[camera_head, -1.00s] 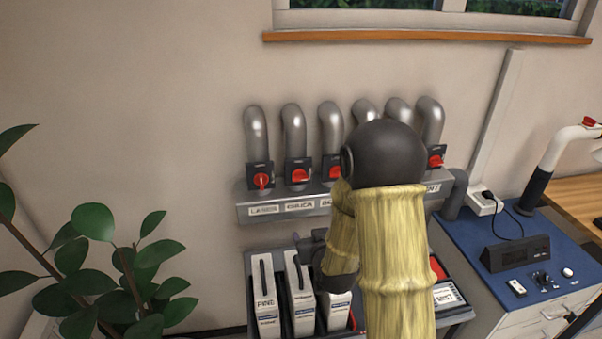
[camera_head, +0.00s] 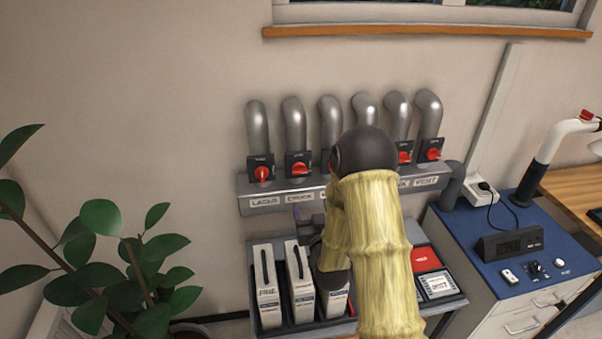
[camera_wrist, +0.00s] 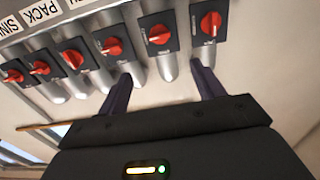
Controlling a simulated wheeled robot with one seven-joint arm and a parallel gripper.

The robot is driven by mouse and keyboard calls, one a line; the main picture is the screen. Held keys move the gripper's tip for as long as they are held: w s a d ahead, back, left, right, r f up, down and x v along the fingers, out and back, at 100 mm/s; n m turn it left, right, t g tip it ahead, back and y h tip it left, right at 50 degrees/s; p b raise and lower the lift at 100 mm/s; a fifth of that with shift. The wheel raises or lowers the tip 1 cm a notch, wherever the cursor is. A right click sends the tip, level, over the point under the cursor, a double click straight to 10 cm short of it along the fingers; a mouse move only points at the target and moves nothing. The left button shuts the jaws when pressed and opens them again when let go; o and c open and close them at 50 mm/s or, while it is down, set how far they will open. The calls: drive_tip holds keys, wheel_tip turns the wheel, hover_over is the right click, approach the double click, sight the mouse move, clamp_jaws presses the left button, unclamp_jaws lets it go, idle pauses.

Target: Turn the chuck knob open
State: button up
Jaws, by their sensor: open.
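The chuck knob (camera_head: 300,170) is a red handle on a black square plate, second from left in the row, above the CHUCK label (camera_head: 300,198). Its handle lies about level. In the upside-down wrist view the knob (camera_wrist: 160,34) is second from right. My gripper (camera_wrist: 161,72) is open and empty, its two dark fingers apart with a grey pipe showing between them. The fingertips are short of the knob and do not touch it. In the head view my arm hides most of the gripper, which is below the label rail.
The laser knob (camera_head: 262,172), handle upright, is left of it. More red knobs follow on the right, some behind my arm. Silver pipes rise above them. White binders (camera_head: 266,283) stand in a tray below. A plant (camera_head: 100,255) is at left and a blue-topped cabinet (camera_head: 555,245) at right.

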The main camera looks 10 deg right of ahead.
sight(301, 172)
drive_tip(key=w+p, duration=0.6)
drive_tip(key=w, duration=0.9)
drive_tip(key=shift+r+p, duration=0.1)
drive_tip(key=shift+p, duration=0.25)
drive_tip(key=shift+w, duration=0.7)
drive_tip(key=shift+c, duration=0.5)
drive_tip(key=c, duration=0.9)
